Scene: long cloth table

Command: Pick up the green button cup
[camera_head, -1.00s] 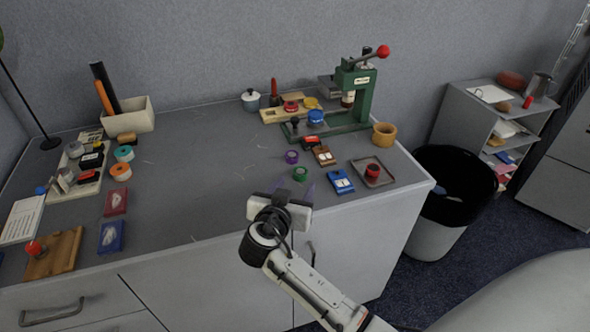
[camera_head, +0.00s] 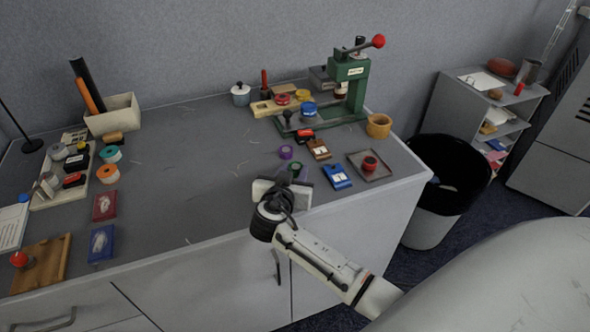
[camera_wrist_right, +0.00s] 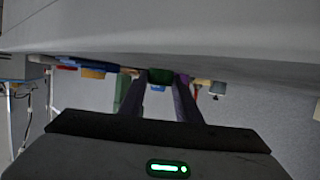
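The green button cup (camera_head: 295,167) stands on the grey table near its front edge, just in front of the purple cup (camera_head: 286,152). My right gripper (camera_head: 290,174) reaches in low over the front edge, its fingers spread to either side of the green cup. In the right wrist view the green cup (camera_wrist_right: 160,76) shows between the tips of the two dark fingers (camera_wrist_right: 161,84). I see no clear sign that the fingers press on it. The gripper body hides part of the table in front of the cup. My left gripper is not in view.
The blue pad (camera_head: 337,176), brown block (camera_head: 319,149) and a tray (camera_head: 381,167) holding a red-topped piece lie to the right. The green press (camera_head: 350,88) stands behind. Free table lies to the left. A black bin (camera_head: 447,172) stands beyond the right edge.

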